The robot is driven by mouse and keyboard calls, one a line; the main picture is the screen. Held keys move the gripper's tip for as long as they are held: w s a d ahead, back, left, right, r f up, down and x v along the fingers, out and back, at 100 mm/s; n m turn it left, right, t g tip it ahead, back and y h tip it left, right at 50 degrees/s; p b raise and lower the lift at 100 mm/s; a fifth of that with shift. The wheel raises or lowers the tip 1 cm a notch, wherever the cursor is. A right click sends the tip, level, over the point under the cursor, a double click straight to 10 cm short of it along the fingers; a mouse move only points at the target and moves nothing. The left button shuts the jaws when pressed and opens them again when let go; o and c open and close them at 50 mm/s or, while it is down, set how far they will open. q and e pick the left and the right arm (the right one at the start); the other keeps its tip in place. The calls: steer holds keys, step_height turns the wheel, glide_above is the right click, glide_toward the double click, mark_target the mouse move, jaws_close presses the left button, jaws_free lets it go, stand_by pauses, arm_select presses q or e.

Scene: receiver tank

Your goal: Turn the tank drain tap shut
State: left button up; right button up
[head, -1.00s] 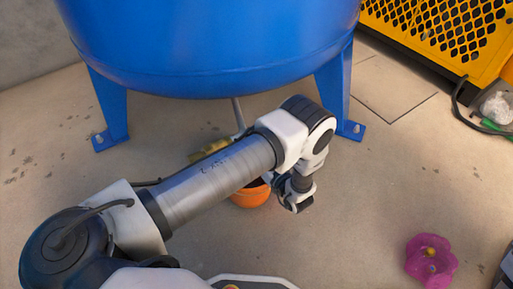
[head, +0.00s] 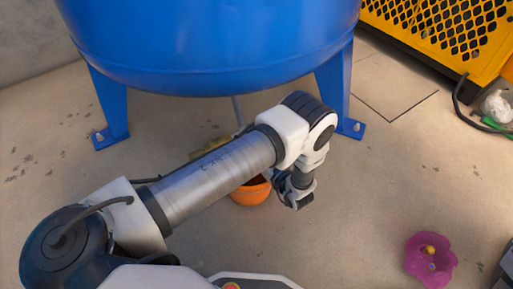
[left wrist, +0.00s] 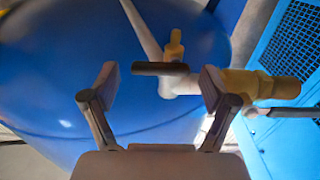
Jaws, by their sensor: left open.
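The blue tank (head: 215,50) stands on legs at the top of the head view and fills much of the left wrist view (left wrist: 50,90). A pale pipe (left wrist: 140,28) comes down from it to a brass tap (left wrist: 265,86). The tap has a dark handle bar (left wrist: 160,69) below a small brass stem (left wrist: 174,48). My left gripper (left wrist: 159,82) is open, with one finger on each side of the bar and gaps showing at both sides. In the head view my arm hides most of the tap (head: 208,148). My right gripper is out of view.
An orange pot (head: 250,193) stands on the floor below the tap, partly behind my arm. A pink flower-shaped object (head: 430,262) lies at lower right. A yellow mesh cage (head: 450,30) and dark cable are at upper right. The floor between is clear.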

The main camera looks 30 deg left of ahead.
arm_select(q)
step_height(320, 180, up, 10)
steer(key=shift+f, duration=0.25)
stand_by(0.3)
